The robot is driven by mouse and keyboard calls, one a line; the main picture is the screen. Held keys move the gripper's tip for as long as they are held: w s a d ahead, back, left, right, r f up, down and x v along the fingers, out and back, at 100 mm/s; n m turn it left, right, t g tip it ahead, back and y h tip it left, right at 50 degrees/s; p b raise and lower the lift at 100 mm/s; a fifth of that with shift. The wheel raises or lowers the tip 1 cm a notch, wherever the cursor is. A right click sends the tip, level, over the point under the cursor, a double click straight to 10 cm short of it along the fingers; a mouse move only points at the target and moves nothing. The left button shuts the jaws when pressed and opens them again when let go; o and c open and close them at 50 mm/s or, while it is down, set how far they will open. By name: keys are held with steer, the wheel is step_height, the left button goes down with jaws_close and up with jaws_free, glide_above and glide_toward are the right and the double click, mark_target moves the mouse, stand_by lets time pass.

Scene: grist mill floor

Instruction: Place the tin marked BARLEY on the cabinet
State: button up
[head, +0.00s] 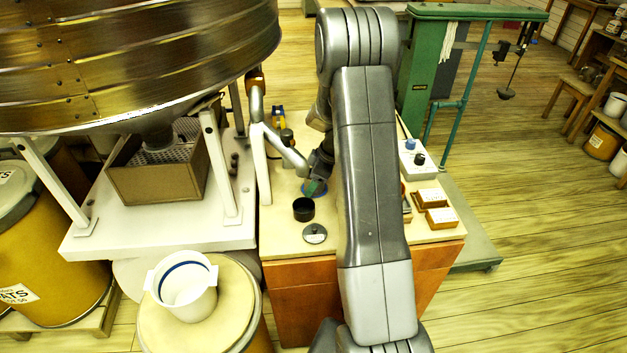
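The cabinet (283,247) has a cream top and reddish-brown wood sides, and stands in the middle of the head view. My gripper (314,184) is low over its top, beside my forearm, at a small round blue thing with a greenish part. Whether its fingers are open or hold anything is too small to see. I can make out no BARLEY marking anywhere. Two small orange-brown boxes with pale labels, one behind (431,198) and one in front (441,217), sit on the cabinet's right side; their writing is unreadable. My arm hides the middle of the top.
A black open cup (303,209) and a round grey lid (315,234) are on the cabinet's front left. A white box with black knobs (417,161) is at its right. A white bucket (186,286) stands on a drum at front left. A large metal hopper (140,60) overhangs the left.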

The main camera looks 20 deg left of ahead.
steer(key=shift+o, duration=0.4)
steer(key=shift+r, duration=0.1)
steer(key=shift+r, duration=0.15)
steer(key=v, duration=1.1)
steer(key=shift+d+r, duration=0.2)
steer(key=shift+r, duration=0.2)
